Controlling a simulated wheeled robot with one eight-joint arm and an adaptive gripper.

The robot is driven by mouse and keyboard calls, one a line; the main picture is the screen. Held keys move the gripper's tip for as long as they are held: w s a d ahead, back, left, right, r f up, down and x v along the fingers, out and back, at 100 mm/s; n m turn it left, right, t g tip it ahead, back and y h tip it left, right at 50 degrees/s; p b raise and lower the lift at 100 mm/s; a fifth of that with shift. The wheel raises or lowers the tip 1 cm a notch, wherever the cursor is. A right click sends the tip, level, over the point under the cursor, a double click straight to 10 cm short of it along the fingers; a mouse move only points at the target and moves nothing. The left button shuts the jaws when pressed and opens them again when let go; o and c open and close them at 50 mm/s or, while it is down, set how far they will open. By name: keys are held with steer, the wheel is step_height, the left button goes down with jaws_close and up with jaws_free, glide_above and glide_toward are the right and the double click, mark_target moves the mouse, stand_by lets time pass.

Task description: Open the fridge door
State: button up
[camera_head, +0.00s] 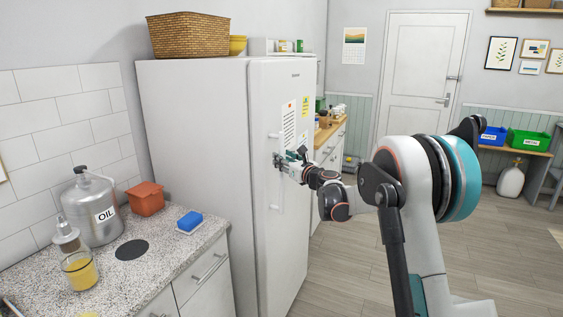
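The tall white fridge (195,130) stands left of centre, seen from its side. Its door (285,235) faces right and appears closed. White handle parts show near the door's left edge, above the gripper (274,135) and below it (275,207). My gripper (280,161) is at the door front, level with the space between these parts. It overlaps the handle line in the picture. Its fingers are small and partly hidden by its own body, so I cannot tell whether they touch or hold the handle.
A wicker basket (187,35) sits on top. Open wooden floor (345,265) lies before the door.

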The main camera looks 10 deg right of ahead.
steer(key=shift+x, duration=1)
jaws_close()
